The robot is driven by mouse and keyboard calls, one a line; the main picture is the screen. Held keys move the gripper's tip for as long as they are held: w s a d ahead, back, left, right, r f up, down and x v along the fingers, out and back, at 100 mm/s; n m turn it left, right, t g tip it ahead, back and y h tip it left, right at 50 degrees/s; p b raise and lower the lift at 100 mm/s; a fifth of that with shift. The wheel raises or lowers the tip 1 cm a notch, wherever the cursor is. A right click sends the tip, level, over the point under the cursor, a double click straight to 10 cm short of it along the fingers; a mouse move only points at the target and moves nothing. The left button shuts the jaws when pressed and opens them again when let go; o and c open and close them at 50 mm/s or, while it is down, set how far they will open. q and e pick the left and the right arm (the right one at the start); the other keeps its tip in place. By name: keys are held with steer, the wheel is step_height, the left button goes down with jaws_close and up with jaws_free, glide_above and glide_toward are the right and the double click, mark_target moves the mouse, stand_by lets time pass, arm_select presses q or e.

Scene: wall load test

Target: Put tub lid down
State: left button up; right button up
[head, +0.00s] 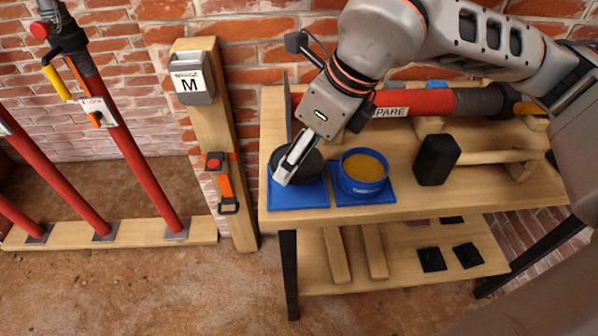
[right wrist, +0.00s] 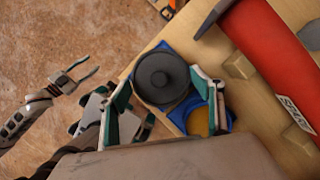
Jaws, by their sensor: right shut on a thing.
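The black round tub lid (right wrist: 162,77) is between the two fingers of my right gripper (head: 292,162), which is shut on it. In the head view the lid (head: 309,168) is partly hidden by the gripper. It is over the left blue mat (head: 300,197), low; I cannot tell whether it touches. The open blue tub (head: 362,186), with orange-brown contents, stands on the right blue mat (head: 386,194), just right of the lid. My left gripper (right wrist: 84,72) shows in the right wrist view, open and empty, above the floor.
The wooden bench (head: 424,209) also holds a red tube (head: 418,103) labelled as a spare along the back and a black block (head: 437,159) right of the tub. A wooden post (head: 214,125) stands left of the bench. Red props (head: 135,158) stand further left.

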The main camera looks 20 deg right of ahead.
mark_target(301, 187)
steer(key=shift+f, duration=0.65)
step_height(301, 187, down, 4)
steer(key=shift+f+b, duration=0.1)
steer(key=shift+b, duration=0.4)
arm_select(q)
steer(key=shift+w+d+r, duration=0.2)
steer(key=shift+w+r, duration=0.05)
steer(key=shift+w, duration=0.2)
arm_select(e)
steer(key=shift+f, duration=0.15)
steer(key=o, duration=0.9)
arm_select(q)
steer(key=shift+s+f, duration=0.15)
